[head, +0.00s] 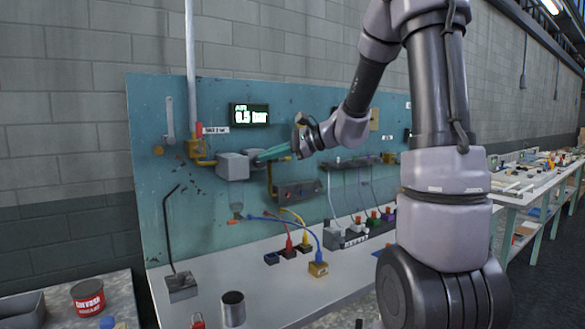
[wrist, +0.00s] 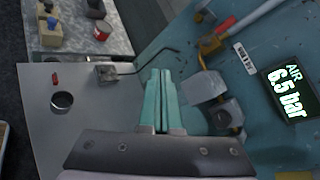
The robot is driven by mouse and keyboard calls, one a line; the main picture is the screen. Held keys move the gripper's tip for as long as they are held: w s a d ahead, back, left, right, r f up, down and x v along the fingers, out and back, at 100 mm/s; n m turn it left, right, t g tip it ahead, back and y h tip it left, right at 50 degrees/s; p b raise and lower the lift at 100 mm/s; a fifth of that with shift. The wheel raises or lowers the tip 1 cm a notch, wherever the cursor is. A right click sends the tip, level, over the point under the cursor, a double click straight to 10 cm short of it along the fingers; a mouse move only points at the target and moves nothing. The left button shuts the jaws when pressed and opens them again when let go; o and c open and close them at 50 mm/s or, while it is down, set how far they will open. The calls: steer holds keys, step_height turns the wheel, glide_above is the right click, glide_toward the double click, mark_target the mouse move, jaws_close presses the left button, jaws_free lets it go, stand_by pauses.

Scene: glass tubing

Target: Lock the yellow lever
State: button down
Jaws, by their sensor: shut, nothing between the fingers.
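My gripper (head: 259,158) has long teal fingers, pressed together and empty. They also show in the wrist view (wrist: 160,72). In the head view the tips lie close to a grey block fitting (head: 233,166) on the teal panel; I cannot tell whether they touch. In the wrist view the grey blocks (wrist: 205,87) are right of the fingers, apart from them in the picture. Brass-yellow pipework (head: 197,150) with a red handle (head: 199,128) is left of the blocks in the head view. I cannot clearly make out a separate yellow lever; my fingers and arm hide part of the panel.
A green display (head: 250,114) reads about 6.5 bar. A black bent rod on a grey base (head: 180,287), a metal cup (head: 233,308) and coloured plugs (head: 318,268) stand on the white bench. A red can (head: 88,297) is on the left table. The front bench has bare patches.

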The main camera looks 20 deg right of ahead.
steer(key=w+d+f+m+t, duration=0.2)
steer(key=w+d+m+t, duration=0.15)
steer(key=w, duration=0.35)
steer(key=m+t+h, duration=0.6)
steer(key=m+t, duration=0.1)
steer(key=m, duration=0.6)
glide_toward(282, 159)
steer(key=s+d+f, duration=0.2)
steer(key=d+f, duration=0.2)
steer(key=f, duration=0.3)
steer(key=shift+r+n, duration=0.25)
steer(key=w+a+r, duration=0.3)
steer(key=w+r, duration=0.1)
steer(key=w, duration=0.6)
steer(key=shift+r, duration=0.25)
